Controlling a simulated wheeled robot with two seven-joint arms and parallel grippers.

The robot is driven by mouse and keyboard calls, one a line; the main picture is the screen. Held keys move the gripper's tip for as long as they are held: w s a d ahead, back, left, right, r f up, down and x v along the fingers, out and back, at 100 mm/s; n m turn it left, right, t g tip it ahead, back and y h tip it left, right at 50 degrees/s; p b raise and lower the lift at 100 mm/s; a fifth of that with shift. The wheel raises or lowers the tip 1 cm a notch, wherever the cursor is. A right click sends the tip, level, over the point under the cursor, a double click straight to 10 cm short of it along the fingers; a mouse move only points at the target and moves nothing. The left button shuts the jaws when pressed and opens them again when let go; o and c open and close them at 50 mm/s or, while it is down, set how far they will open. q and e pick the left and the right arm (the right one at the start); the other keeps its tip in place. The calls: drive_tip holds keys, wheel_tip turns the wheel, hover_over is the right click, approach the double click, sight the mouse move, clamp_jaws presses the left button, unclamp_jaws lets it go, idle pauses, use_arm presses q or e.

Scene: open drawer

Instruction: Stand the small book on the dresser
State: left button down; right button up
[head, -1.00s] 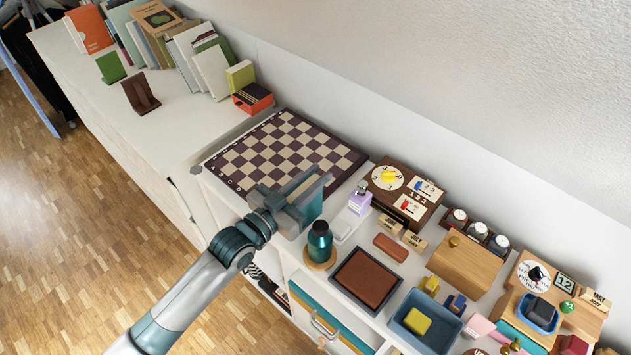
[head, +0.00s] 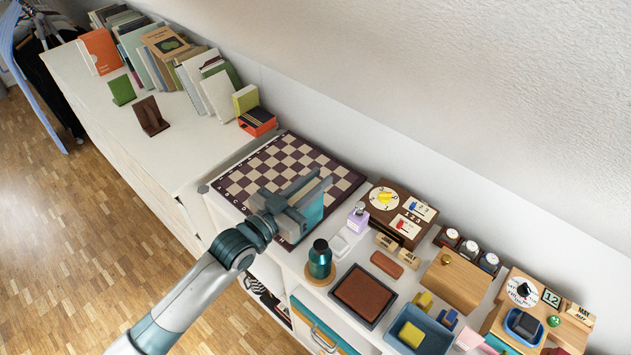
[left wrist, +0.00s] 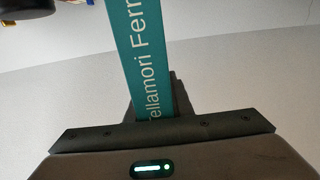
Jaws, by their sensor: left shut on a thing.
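My left gripper (head: 292,198) is shut on a small teal book (head: 309,214) and holds it upright over the front right edge of the chessboard. In the left wrist view the teal book (left wrist: 143,50) shows its spine with white lettering between my fingers. The fingers hide part of the book in the head view. The white dresser (head: 172,170) runs to the upper left; its front part is bare. I cannot tell how far the book is above the surface under it. My right gripper is not in view.
The chessboard (head: 270,165) lies next to the dresser. Several books (head: 160,50) stand at the dresser's back, with a green bookend (head: 122,90) and a brown bookend (head: 151,116) in front. A teal bottle (head: 320,260) and a purple bottle (head: 358,216) stand right of my gripper.

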sight(294, 201)
use_arm(q)
drive_tip(key=shift+s, duration=0.1)
drive_tip(key=shift+s+r, duration=0.25)
drive_tip(key=shift+s, duration=0.15)
drive_tip(key=s+a+n+t+y+b, duration=0.1)
drive_tip(key=s+a+r+n+y, duration=0.1)
drive_tip(key=s+a, duration=0.1)
drive_tip(key=s+a+t+y+b, duration=0.1)
drive_tip(key=shift+s+a+r+n+t+y+b, duration=0.25)
drive_tip(key=shift+a+n+t+y+b, duration=0.05)
drive_tip(key=shift+a+n, duration=0.1)
drive_tip(key=s+a+n+t+y+b, duration=0.1)
drive_tip(key=s+a+n+y, duration=0.2)
drive_tip(key=a, duration=0.6)
drive_tip(key=s+a+f+n+t+y+b, duration=0.1)
drive_tip(key=s+a+n+y, duration=0.2)
drive_tip(key=s+a+y, duration=0.3)
drive_tip(key=a, duration=0.2)
drive_tip(key=shift+s+a+f+b, duration=0.15)
drive_tip(key=shift+s+a+b, duration=0.2)
drive_tip(key=shift+a, duration=0.05)
drive_tip(key=shift+w, duration=0.1)
